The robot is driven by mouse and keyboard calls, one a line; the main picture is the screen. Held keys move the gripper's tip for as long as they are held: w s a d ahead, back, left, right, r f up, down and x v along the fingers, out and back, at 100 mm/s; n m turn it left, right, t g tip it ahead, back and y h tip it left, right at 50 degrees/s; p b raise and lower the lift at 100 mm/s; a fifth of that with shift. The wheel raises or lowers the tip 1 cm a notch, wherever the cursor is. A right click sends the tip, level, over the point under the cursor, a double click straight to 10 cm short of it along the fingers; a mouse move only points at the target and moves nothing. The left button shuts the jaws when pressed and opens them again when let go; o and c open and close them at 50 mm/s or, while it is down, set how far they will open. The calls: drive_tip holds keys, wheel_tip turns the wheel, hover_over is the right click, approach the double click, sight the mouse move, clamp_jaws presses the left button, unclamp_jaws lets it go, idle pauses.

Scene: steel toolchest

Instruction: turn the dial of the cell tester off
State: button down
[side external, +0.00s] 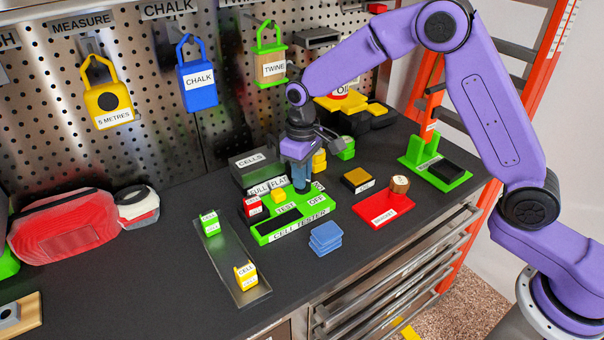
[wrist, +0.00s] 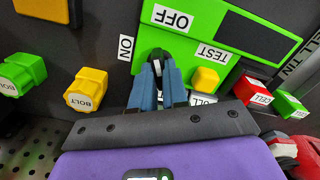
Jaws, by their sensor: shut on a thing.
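The cell tester (side external: 262,239) is a flat green box on the bench, with a dark window and the labels TEST, ON and OFF. Its green face (wrist: 222,27) fills the upper middle of the wrist view. Its black dial (wrist: 158,53) sits between the ON and OFF labels. My gripper (wrist: 160,72) points down with its blue fingers shut on the dial. In the side view my gripper (side external: 301,186) is at the tester's far right part, where the fingers hide the dial. Which label the dial points to cannot be told. A yellow button (wrist: 205,78) is beside the TEST label.
A red cell (side external: 253,207) stands at the tester's left end. A steel tray (side external: 228,256) to the left holds a green cell (side external: 210,223) and a yellow cell (side external: 245,275). Blue pads (side external: 325,238) lie in front. A red plate (side external: 383,210) lies right; a grey CELLS bin (side external: 254,166) stands behind.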

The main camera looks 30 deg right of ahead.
drive_tip(key=m, duration=0.5)
drive_tip(key=shift+w+r+m, duration=0.1)
drive_tip(key=shift+m, duration=0.2)
idle(0.4)
drive_tip(key=c, duration=1.1)
unclamp_jaws()
drive_tip(key=shift+c, duration=0.2)
wheel_tip(320, 180, up, 12)
